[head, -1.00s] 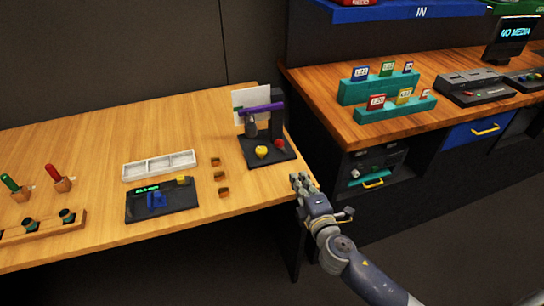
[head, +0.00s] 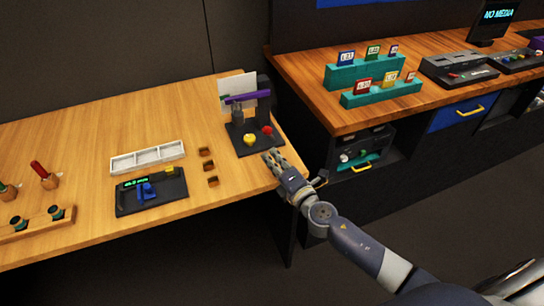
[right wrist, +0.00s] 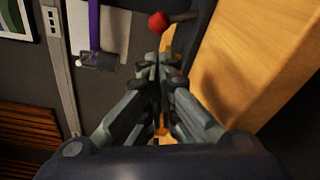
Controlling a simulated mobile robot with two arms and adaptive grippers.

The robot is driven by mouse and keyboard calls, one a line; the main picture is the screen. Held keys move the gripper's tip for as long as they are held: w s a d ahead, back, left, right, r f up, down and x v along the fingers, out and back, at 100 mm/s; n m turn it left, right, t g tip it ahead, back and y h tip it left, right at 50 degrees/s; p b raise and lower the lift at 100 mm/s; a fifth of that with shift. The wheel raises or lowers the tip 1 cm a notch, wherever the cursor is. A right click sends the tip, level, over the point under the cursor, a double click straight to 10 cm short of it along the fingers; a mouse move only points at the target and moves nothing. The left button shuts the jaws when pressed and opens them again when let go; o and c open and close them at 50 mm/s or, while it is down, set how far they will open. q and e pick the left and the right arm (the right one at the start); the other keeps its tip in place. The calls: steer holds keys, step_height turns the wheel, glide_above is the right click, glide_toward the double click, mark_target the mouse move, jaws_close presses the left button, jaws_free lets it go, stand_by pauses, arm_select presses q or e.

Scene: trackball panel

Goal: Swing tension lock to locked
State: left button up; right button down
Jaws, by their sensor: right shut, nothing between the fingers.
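A dark stand (head: 257,146) at the right end of the light wood table carries a purple bar (head: 247,97), a yellow knob (head: 250,140) and a red ball knob (head: 267,130). In the right wrist view the red ball (right wrist: 159,22) sits on a short rod just beyond my fingertips. I cannot tell which part is the tension lock. My right gripper (head: 270,157) is at the table's right edge, just in front of the stand. Its fingers are together and empty, apart from the red ball in the right wrist view (right wrist: 160,65). My left gripper is not in view.
A black panel (head: 152,190) with a small green display and a blue part lies left of the stand. A white tray (head: 148,158) and several small wooden blocks (head: 208,165) are nearby. A darker workbench (head: 310,85) with teal card racks (head: 381,93) stands right, across a gap.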

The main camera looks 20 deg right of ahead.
mark_target(271, 134)
steer(key=w, duration=0.2)
steer(key=w+a, duration=0.1)
steer(key=w, duration=0.4)
steer(key=shift+w+a+f, duration=0.15)
steer(key=shift+w+f, duration=0.05)
